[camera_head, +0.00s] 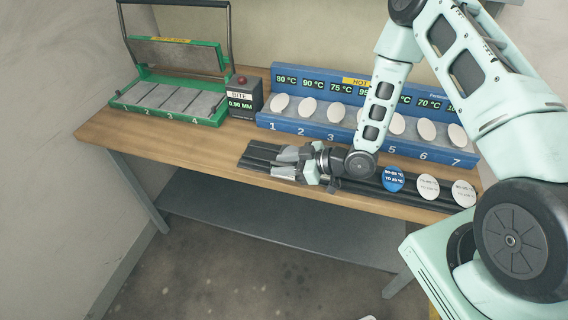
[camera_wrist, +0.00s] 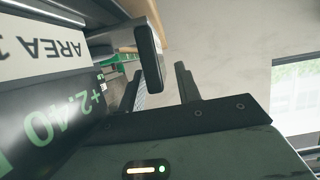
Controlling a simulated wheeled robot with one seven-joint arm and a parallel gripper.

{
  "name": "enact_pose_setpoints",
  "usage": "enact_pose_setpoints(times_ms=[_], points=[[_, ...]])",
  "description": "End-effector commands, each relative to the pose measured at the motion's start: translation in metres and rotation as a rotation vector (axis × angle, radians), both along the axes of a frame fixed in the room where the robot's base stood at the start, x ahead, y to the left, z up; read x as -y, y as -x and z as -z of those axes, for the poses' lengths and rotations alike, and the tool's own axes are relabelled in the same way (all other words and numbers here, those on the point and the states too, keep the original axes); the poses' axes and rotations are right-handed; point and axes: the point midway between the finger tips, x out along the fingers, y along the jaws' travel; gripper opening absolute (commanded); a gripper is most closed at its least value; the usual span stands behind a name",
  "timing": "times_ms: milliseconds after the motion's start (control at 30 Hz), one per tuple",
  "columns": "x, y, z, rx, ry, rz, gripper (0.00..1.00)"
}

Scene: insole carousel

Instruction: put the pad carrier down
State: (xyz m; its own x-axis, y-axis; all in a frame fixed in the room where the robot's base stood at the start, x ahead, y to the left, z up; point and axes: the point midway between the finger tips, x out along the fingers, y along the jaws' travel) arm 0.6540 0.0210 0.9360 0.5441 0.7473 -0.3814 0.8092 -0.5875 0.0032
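My gripper (camera_head: 287,163) is low over the left part of the black rails (camera_head: 258,153) along the table's front edge. Light grey pieces show at its tip in the head view. I cannot tell which of them are fingers and whether one is the pad carrier. In the wrist view, the dark fingers (camera_wrist: 168,72) stand apart with a light gap between them. I see nothing clearly clamped there. No pad carrier can be made out with certainty in either view.
A green press (camera_head: 218,117) with numbered slots stands open at the left, beside a black gauge box (camera_head: 244,95). A blue rack (camera_head: 345,140) of white ovals stands behind the rails. Round discs (camera_head: 393,179) lie right of my gripper. A dark panel (camera_wrist: 50,115) reads +2.40.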

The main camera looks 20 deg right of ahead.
Motion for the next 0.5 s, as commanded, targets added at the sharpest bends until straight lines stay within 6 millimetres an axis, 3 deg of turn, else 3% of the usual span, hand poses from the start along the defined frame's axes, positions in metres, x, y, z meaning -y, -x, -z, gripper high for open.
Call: enact_pose_setpoints(times_ms=[167,233,500], points=[[0.000,0.000,-0.018,0.000,0.000,0.000,0.33],[0.014,0.009,-0.014,0.000,0.002,0.003,0.33],[0.060,0.042,-0.038,0.002,0.002,0.004,0.33]])
